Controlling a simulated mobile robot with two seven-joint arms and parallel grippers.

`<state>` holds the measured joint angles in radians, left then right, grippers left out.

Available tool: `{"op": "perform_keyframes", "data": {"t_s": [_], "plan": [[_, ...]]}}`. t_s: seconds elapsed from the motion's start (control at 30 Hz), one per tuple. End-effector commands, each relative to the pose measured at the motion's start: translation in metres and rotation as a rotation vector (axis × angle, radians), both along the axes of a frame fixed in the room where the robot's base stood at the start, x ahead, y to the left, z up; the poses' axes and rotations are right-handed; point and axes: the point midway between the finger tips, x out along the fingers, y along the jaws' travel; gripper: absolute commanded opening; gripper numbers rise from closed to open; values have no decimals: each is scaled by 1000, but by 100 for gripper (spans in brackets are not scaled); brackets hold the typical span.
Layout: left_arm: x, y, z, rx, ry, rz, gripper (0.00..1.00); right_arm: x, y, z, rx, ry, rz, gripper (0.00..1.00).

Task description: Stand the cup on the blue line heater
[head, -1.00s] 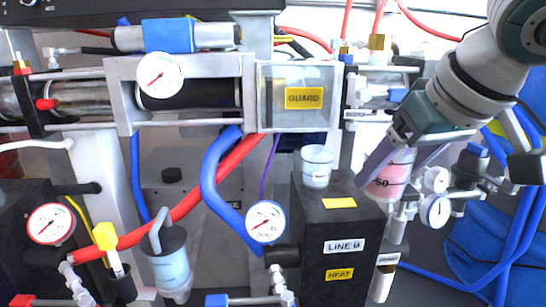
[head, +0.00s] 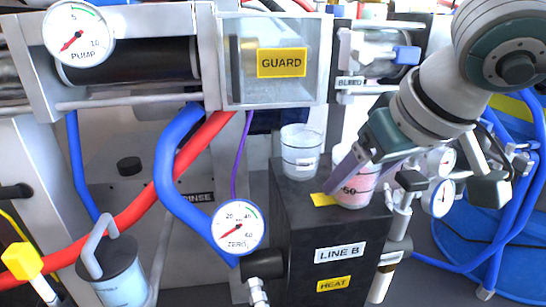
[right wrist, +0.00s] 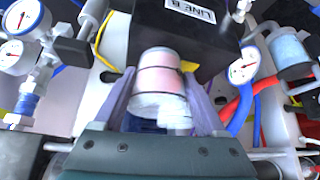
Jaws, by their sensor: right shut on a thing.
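The cup (head: 357,190), with pink contents and a "50" mark, is held by my right gripper (head: 352,177). In the right wrist view the cup (right wrist: 161,80) sits between the two fingers of my right gripper (right wrist: 162,98). The line heater is a black box (head: 292,226) labelled "LINE B" and "HEAT", with a blue hose near it. In the head view the cup overlaps the front right part of its top, looking upright or nearly so. I cannot tell whether its base touches. The fingers hide part of the cup. My left gripper is not in view.
A clear cup (head: 301,152) stands at the back left of the heater's top, close to the held cup. Gauges (head: 237,227) and hoses (head: 180,175) crowd the left; more gauges (head: 439,197) stand right.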

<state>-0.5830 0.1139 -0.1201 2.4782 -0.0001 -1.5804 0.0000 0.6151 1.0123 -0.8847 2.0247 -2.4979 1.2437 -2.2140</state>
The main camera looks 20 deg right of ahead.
Motion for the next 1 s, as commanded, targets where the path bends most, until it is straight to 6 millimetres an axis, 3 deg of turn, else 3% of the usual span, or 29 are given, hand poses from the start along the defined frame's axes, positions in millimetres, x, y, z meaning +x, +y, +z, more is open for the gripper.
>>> {"op": "perform_keyframes", "data": {"t_s": [0.27, 0.3, 0.5, 0.8, 1.0], "plan": [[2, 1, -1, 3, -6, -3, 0, 1, 0, -1, 0, -2, -1, 4], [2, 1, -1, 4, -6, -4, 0, 1, -1, -1, 0, -2, -1, 75], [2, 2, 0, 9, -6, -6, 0, 1, -1, 0, 0, -2, -1, 97], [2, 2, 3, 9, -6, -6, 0, 1, -1, 3, 0, -2, -1, 100], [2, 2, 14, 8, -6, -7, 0, -13, -1, 28, -3, -4, 1, 100]]}}
